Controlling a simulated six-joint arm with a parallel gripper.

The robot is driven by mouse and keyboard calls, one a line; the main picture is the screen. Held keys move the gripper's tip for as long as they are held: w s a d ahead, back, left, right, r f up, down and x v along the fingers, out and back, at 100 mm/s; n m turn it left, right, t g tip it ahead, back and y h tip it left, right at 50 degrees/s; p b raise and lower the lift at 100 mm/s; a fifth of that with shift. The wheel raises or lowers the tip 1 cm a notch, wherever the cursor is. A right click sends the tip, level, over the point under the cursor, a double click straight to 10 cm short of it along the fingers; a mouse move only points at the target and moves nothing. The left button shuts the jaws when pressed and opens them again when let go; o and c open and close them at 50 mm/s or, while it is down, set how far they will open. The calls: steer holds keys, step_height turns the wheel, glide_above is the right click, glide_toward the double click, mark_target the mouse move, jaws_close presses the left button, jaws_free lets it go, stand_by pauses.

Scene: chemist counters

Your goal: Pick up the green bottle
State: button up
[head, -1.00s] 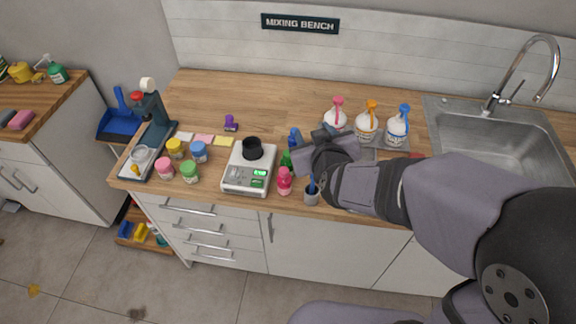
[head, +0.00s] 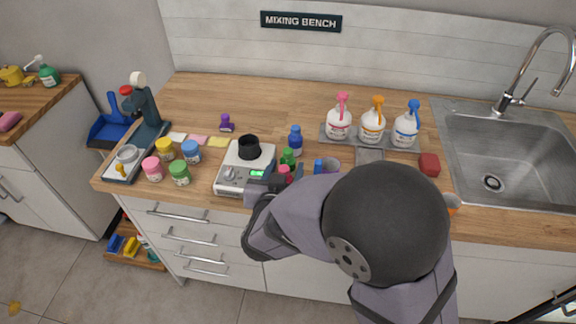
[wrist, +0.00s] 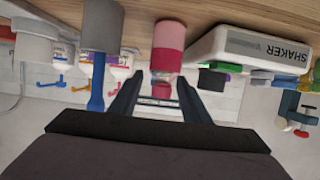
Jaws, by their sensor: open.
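The green bottle (head: 288,157) stands on the counter right of the white shaker, between the pink bottle (head: 284,170) and a blue bottle (head: 295,140). Only its upper part shows in the head view. My gripper (head: 272,182) is low at the counter's front edge, on the near side of the pink bottle, partly hidden by my arm. In the wrist view, which is upside down, my open fingers (wrist: 160,84) point at the pink bottle (wrist: 168,45), which lies between their lines. I cannot make out the green bottle there; the pink bottle may hide it.
The white shaker (head: 230,180) stands just left. A grey cup with a blue tool (wrist: 103,28) stands close on the other side. Several jars (head: 180,174) stand farther left. Spray bottles on a tray (head: 355,143) and the sink (head: 470,130) are to the right.

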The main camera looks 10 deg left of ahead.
mark_target(288, 161)
steer(key=shift+f+p+x, duration=0.15)
steer(key=shift+p+x, duration=0.1)
steer(key=shift+x, duration=1.25)
steer(key=shift+f+p+x, duration=0.15)
steer(key=shift+p+x, duration=0.05)
steer(key=shift+x, duration=1.3)
steer(key=shift+s+a, duration=0.1)
steer(key=shift+a, duration=0.05)
steer(key=shift+c, duration=0.6)
steer(key=c, duration=0.7)
